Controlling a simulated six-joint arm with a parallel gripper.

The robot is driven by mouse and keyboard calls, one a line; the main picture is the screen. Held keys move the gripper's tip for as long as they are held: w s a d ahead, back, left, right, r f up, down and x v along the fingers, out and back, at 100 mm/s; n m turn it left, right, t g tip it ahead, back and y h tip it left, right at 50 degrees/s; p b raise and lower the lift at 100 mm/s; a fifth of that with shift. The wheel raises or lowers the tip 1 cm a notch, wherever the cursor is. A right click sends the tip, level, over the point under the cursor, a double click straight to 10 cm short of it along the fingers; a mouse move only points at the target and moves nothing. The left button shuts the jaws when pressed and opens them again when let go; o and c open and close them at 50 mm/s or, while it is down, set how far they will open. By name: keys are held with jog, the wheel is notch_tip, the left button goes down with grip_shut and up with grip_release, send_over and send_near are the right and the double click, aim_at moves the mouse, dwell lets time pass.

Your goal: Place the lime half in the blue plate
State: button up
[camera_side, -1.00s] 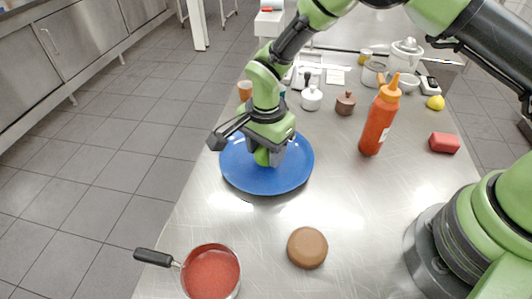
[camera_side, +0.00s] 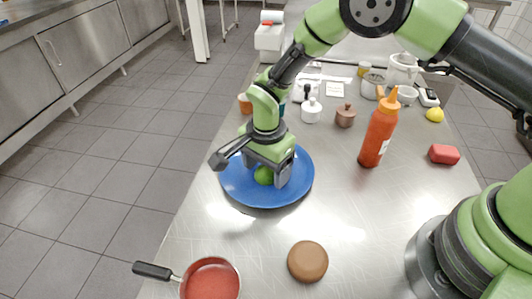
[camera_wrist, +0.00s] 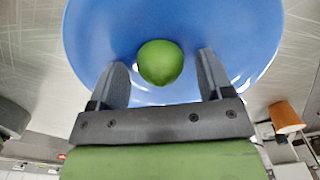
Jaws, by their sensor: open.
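The lime half (camera_side: 264,175) shows as a green rounded shape on the blue plate (camera_side: 235,187). In the wrist view the lime half (camera_wrist: 160,62) lies with its green skin toward the camera, against the blue plate (camera_wrist: 110,25). My gripper (camera_side: 268,180) is over the plate. In the wrist view my gripper (camera_wrist: 160,78) has its two fingers wide apart, one on each side of the lime half, with a gap on both sides. The cut face of the lime half is hidden.
A red pan (camera_side: 210,280) and a brown round object (camera_side: 307,261) are at the front. An orange sauce bottle (camera_side: 379,130) stands right of the plate, with a red block (camera_side: 444,154) farther right. Several jars and bowls crowd the back. Bare steel surrounds the plate's front and right.

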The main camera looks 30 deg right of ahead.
notch_tip(320, 180, up, 12)
dwell(0.4)
jog(key=s+d+r+n+t+y, duration=0.15)
jog(key=s+d+r, duration=0.25)
jog(key=r, duration=0.4)
jog(key=s+d+r+n+t, duration=0.2)
jog(key=s+d+r+n, duration=0.1)
jog(key=r, duration=0.4)
jog(key=s+d+r+n+t, duration=0.1)
jog(key=s+d+n+t, duration=0.1)
jog(key=s, duration=0.4)
jog(key=s+d+r+n+t, duration=0.1)
jog(key=s+d+r+n, duration=0.1)
jog(key=s+n, duration=0.2)
jog(key=s, duration=0.3)
jog(key=shift+s+d+t, duration=0.3)
jog(key=shift+d+t, duration=0.05)
